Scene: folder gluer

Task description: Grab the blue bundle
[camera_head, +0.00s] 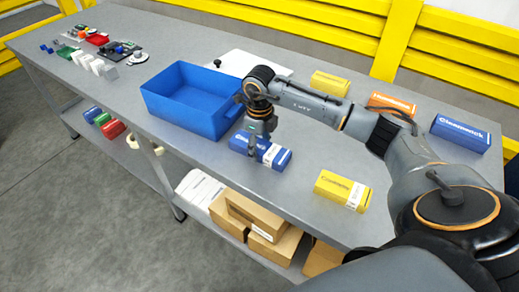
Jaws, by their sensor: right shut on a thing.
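The blue bundle (273,155) is a blue box-shaped pack with a white band, lying on the grey table just right of the blue bin. My right gripper (255,148) reaches down from above and is shut on the bundle near its middle. The bundle appears to rest on or very near the table; I cannot tell whether it is lifted. My gripper and wrist hide part of it. My left gripper is not in view.
An open blue bin (190,97) stands left of the bundle. Yellow packs (342,190), an orange pack (391,105) and another blue pack (461,133) lie to the right. Small parts crowd the far left. Cardboard boxes (262,213) sit on the lower shelf. Yellow rails (400,35) run behind.

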